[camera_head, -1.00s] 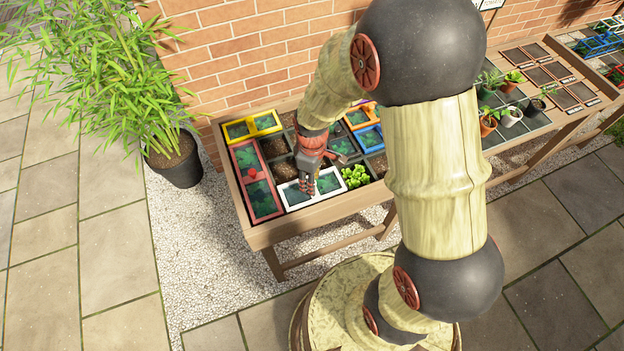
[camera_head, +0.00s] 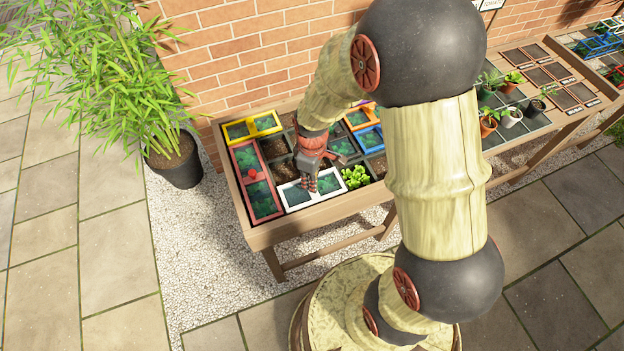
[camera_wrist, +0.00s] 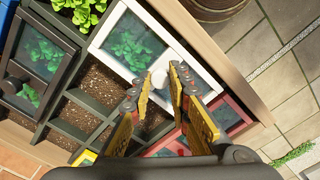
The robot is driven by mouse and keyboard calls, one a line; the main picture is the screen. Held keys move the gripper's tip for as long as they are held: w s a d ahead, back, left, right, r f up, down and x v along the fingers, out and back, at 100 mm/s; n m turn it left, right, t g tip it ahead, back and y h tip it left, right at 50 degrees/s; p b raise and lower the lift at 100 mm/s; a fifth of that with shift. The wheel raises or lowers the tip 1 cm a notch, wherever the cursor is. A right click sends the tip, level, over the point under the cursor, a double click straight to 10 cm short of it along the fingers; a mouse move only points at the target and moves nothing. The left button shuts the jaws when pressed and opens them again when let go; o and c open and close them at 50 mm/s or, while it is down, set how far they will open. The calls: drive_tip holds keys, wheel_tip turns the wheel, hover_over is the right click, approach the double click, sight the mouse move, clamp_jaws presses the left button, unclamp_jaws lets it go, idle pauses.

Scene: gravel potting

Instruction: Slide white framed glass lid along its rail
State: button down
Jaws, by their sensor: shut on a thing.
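The white framed glass lid (camera_head: 288,200) lies at the front edge of the planter table, with green plants showing through its two panes. In the wrist view the lid (camera_wrist: 103,37) shows one pane clearly, while my fingers cover part of the other. My gripper (camera_head: 311,188) is over the middle of the lid. In the wrist view my gripper (camera_wrist: 163,76) has its two fingers closed about a white knob at the lid's middle bar. The knob is partly hidden between the fingertips. The rail under the lid cannot be made out.
A red framed lid (camera_head: 247,160) sits left of the white one. Yellow (camera_head: 252,127) and blue (camera_head: 371,138) framed lids lie behind. Leafy lettuce (camera_head: 355,177) grows just right of the white lid. Open soil cells (camera_wrist: 104,85) lie behind it. A dark framed lid (camera_wrist: 37,60) is beyond them.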

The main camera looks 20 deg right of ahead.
idle(0.3)
drive_tip(key=d+p, duration=0.2)
drive_tip(key=d, duration=0.8)
drive_tip(key=shift+d, duration=0.3)
drive_tip(key=c, duration=1.7)
unclamp_jaws()
drive_tip(key=shift+o, duration=0.2)
wheel_tip(320, 180, up, 12)
